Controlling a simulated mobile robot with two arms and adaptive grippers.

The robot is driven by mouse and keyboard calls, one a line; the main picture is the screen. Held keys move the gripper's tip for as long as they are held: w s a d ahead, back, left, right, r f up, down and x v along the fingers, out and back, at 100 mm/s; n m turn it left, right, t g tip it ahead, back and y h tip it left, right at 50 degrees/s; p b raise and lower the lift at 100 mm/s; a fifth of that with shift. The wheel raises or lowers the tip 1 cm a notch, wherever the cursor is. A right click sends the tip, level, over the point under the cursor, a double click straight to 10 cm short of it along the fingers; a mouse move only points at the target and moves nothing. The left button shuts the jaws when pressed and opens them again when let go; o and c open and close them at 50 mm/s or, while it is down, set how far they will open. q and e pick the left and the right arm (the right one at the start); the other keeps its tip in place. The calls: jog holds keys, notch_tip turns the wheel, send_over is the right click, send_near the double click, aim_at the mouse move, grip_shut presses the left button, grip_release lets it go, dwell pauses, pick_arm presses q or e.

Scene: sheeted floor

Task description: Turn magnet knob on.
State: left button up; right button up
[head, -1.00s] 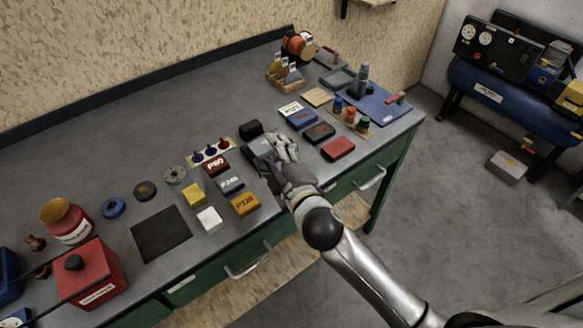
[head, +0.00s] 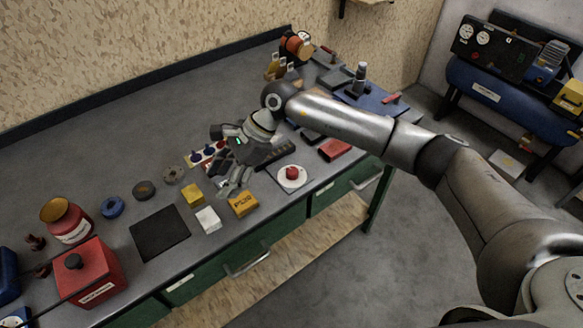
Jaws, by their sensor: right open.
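A red knob (head: 291,172) stands on a white round disc over a grey square plate, near the front edge of the bench. The pictures do not tell for sure which of these is the magnet knob. My right gripper (head: 235,178) is open, pointing down over the bench, left of the red knob and apart from it. It is above or near the orange block and hides some small blocks. My left gripper is not in view.
An orange block (head: 243,204), a white block (head: 208,219) and a yellow block (head: 192,194) lie close to the gripper. A dark square mat (head: 160,233) lies further left. My right arm hides part of the bench's right side. The bench's back left is clear.

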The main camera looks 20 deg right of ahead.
jog(key=w+d+n+h, duration=0.1)
jog(key=w+d+h, duration=0.35)
jog(key=d, duration=0.55)
jog(key=r+h, duration=0.1)
jog(key=h, duration=0.2)
send_over(292, 170)
jog(key=shift+t, duration=0.3)
notch_tip(292, 170, down, 10)
jog(key=p, duration=0.3)
jog(key=shift+c, duration=0.3)
jog(key=c, duration=1)
